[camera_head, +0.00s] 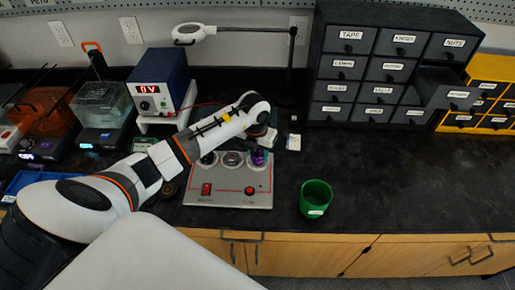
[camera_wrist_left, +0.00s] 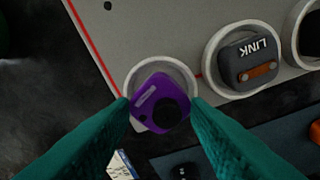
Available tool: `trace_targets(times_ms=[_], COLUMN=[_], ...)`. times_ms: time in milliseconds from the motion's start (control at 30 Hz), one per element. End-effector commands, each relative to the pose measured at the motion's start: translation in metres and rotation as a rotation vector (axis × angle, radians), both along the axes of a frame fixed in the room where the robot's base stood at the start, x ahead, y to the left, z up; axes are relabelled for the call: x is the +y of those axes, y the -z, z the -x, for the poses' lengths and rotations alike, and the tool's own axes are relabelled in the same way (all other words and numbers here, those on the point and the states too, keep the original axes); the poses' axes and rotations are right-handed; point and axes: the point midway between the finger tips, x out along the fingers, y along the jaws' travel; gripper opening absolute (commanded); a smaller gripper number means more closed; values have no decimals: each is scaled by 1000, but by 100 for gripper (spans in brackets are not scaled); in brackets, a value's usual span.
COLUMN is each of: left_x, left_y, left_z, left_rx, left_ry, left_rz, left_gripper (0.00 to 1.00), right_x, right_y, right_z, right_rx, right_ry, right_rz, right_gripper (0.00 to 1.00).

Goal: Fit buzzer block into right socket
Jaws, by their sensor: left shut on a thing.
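The purple buzzer block (camera_wrist_left: 160,103), with a round black spot on top, is between the teal fingertips of my left gripper (camera_wrist_left: 161,108) in the left wrist view. It overlaps the right socket's white ring (camera_wrist_left: 150,68) and sits turned at an angle. I cannot tell whether it is inside the ring or just above it. In the head view the purple block (camera_head: 258,157) shows at the right end of the grey board (camera_head: 229,193), under my left gripper (camera_head: 264,142), whose wrist hides part of it. My right gripper is not in view.
A grey LINK block (camera_wrist_left: 248,62) sits in the middle socket. A green cup (camera_head: 316,198) stands right of the board. Behind are a power supply (camera_head: 159,84) reading 0V and a drawer cabinet (camera_head: 388,62) with one drawer open. The counter at right is clear.

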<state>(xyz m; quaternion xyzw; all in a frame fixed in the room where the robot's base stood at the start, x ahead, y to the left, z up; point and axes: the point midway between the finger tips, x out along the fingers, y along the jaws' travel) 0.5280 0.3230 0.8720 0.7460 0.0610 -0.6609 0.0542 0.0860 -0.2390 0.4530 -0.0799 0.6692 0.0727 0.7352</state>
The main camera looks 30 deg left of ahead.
Motion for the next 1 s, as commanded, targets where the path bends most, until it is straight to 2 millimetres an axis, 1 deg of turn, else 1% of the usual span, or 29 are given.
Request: trace_targets(times_ms=[367, 1000], left_x=[0, 0], left_y=[0, 0], left_z=[0, 0], left_rx=[0, 0], left_ry=[-1, -1], left_rz=[-1, -1], left_gripper=[21, 21], right_x=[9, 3], right_y=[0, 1], right_z=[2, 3], right_rx=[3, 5], right_ry=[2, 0], right_rz=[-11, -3], right_gripper=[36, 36])
